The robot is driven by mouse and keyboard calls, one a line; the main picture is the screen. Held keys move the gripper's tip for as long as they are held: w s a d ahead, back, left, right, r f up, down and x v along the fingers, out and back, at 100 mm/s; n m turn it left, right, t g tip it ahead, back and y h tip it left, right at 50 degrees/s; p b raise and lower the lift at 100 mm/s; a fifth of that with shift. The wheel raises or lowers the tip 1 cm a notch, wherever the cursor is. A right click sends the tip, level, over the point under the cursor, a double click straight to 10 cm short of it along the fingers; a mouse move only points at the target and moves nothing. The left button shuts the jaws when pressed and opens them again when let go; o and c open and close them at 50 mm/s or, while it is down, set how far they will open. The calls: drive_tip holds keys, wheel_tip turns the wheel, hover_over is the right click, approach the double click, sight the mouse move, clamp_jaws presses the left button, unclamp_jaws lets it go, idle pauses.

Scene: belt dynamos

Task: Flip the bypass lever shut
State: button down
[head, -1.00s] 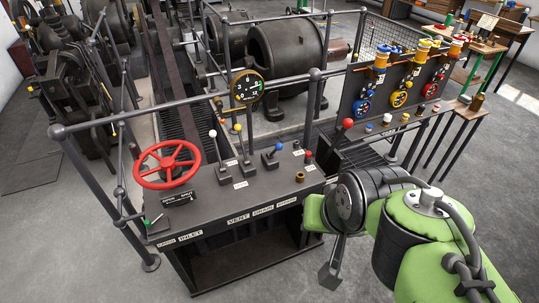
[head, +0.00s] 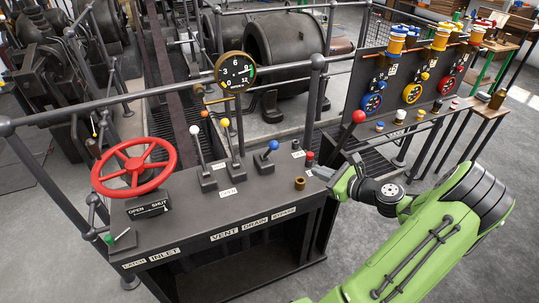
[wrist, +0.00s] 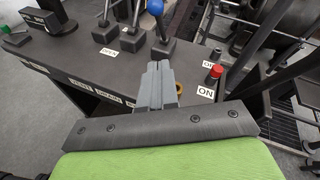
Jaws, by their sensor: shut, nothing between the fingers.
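The console carries white (head: 194,130), yellow (head: 226,122) and blue (head: 273,145) knobbed levers in a row. The front labels run VENT, DRAIN, BYPASS (head: 284,211); the blue lever is nearest BYPASS, so I take it as the bypass lever. It leans to the right in the head view, unlike the white and yellow ones. The blue knob also shows at the top of the wrist view (wrist: 155,7). My gripper (head: 322,173) is shut and empty at the console's right end, to the right of the blue lever and apart from it. Its fingers (wrist: 157,66) point toward the lever's base.
A red button (wrist: 214,74) by an ON label and a brass fitting (head: 300,183) sit close to my gripper. A red handwheel (head: 134,167) and green lever (head: 109,239) are at the left. A rail with a gauge (head: 235,71) runs behind; a red-ball lever (head: 359,117) stands right.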

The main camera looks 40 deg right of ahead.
drive_tip(key=shift+s+a+r, duration=0.1)
drive_tip(key=shift+r, duration=0.05)
drive_tip(key=w+a+b, duration=0.1)
drive_tip(key=w+b, duration=0.1)
drive_tip(key=w, duration=1.1)
drive_tip(key=shift+a+f, duration=0.25)
drive_tip(key=shift+f, duration=0.2)
drive_tip(key=shift+r, duration=0.15)
